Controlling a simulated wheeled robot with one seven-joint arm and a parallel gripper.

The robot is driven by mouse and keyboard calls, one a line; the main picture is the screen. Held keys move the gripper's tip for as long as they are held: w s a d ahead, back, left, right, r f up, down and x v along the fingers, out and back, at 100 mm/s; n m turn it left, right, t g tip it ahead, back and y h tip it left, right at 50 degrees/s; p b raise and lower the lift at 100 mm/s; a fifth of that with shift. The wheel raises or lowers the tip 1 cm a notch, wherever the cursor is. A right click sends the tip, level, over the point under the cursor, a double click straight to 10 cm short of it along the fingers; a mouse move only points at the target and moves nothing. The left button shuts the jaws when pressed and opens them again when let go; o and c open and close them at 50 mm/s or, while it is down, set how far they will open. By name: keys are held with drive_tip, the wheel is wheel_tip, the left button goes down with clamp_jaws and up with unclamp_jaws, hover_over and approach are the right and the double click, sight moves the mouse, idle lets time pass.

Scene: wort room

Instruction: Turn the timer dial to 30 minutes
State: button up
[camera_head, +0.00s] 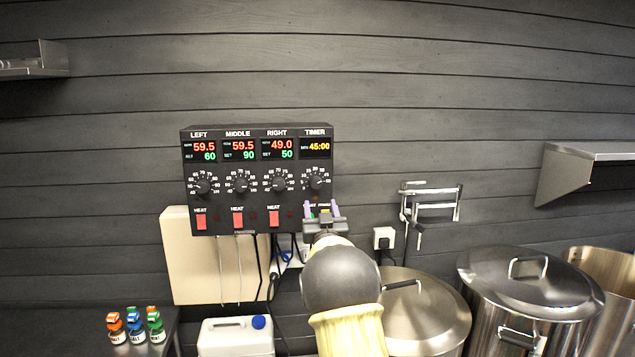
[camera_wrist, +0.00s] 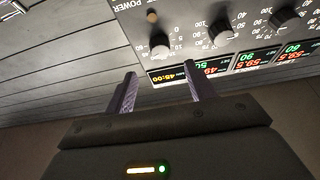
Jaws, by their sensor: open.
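The timer dial (camera_head: 316,182) is a dark round knob with a ring of numbers, at the right end of a black control panel (camera_head: 187,160) on the wall. The timer display (camera_head: 317,147) above it reads 45:00. My gripper (camera_head: 322,210) is open, just below the timer dial and in front of the panel's lower right. In the wrist view the timer dial (camera_wrist: 159,44) lies beyond the open fingers (camera_wrist: 164,92), apart from them, and nothing is between the fingers.
The panel also carries LEFT, MIDDLE and RIGHT dials, with red heat switches (camera_head: 237,219) below. A wall bracket (camera_head: 432,203) and a socket (camera_head: 384,238) are to the right. Steel pots (camera_head: 525,275) stand lower right. A white canister (camera_head: 222,338) and small bottles (camera_head: 135,326) stand lower left.

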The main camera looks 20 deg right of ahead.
sight(316, 187)
drive_tip(key=p+x, duration=0.4)
drive_tip(key=x, duration=0.3)
drive_tip(key=shift+w+d+r, duration=0.1)
drive_tip(key=shift+w+r, duration=0.15)
drive_tip(key=shift+w+d+p, duration=0.25)
drive_tip(key=shift+w+p, duration=0.2)
drive_tip(key=shift+w, duration=0.05)
drive_tip(key=shift+r, duration=0.1)
drive_tip(key=shift+s+a, duration=0.1)
drive_tip(key=shift+c, duration=0.2)
drive_tip(key=shift+a, duration=0.1)
drive_tip(key=c, duration=0.9)
